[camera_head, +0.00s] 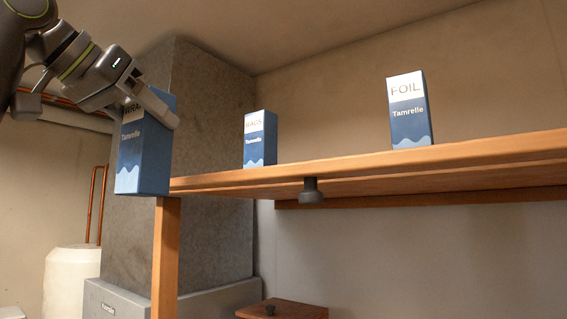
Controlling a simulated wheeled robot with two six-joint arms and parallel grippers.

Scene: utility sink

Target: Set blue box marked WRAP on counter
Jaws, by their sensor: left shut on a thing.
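The blue box marked WRAP (143,160) is at the left, near the left end of the wooden shelf. My left gripper (152,108) comes in from the upper left and is shut on the upper part of this box. The box is roughly upright, with its lower end beside or in front of the shelf's left end; I cannot tell whether it touches the shelf. My right gripper is not in view. I cannot make out the counter for certain.
On the wooden shelf (350,160) stand a blue BAGS box (260,145) and a blue FOIL box (409,122). A dark fixture (311,191) hangs below the shelf. A grey column (205,110) rises behind. A white tank (70,285) stands at lower left.

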